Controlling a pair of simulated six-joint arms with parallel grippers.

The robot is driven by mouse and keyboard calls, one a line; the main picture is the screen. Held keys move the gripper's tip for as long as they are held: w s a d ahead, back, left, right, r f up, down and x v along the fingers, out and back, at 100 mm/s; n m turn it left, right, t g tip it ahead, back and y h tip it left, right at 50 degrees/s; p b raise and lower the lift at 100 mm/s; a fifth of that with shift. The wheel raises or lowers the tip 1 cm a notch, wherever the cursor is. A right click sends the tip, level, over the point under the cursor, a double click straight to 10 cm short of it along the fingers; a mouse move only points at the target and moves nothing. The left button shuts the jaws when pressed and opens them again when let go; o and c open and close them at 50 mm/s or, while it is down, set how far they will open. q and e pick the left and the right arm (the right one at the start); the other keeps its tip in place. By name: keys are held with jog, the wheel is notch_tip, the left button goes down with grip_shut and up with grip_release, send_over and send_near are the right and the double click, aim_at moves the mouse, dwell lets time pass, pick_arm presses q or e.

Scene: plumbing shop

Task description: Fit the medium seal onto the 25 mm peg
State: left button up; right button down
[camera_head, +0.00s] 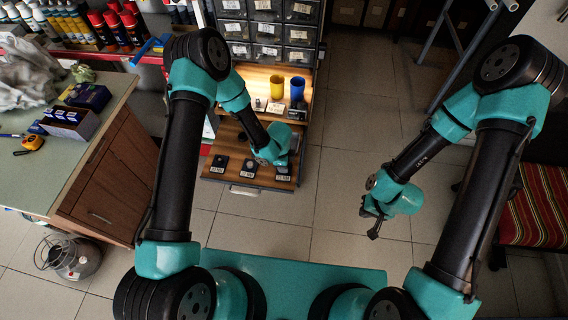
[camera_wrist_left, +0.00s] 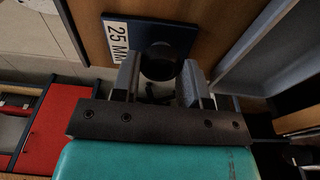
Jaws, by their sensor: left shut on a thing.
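My left gripper (camera_wrist_left: 157,88) is shut on a dark round piece, which looks like the medium seal (camera_wrist_left: 160,62). The seal is right over or at a dark blue plate (camera_wrist_left: 180,35) labelled 25 MM (camera_wrist_left: 118,44). The peg on this plate is hidden behind the seal, so I cannot tell whether the seal is around it. In the head view the left gripper (camera_head: 272,157) is low over the right part of the wooden drawer board (camera_head: 236,181). My right gripper (camera_head: 369,219) hangs empty over the floor at the right, and its finger gap is unclear.
Dark labelled plates (camera_head: 219,164) lie on the drawer board. On the shelf behind stand a yellow cup (camera_head: 277,87) and a blue cup (camera_head: 297,88), below grey drawers (camera_head: 267,30). A green-topped workbench (camera_head: 95,125) is at left. Floor is clear between drawer and right arm.

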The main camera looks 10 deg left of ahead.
pick_arm(q)
jog(key=shift+r, duration=0.8)
jog(key=shift+f, duration=1.4)
dwell(4.3)
jog(key=o, duration=0.6)
notch_tip(320, 180, up, 11)
jog(key=a, duration=0.1)
jog(key=shift+a, duration=0.2)
dwell(1.0)
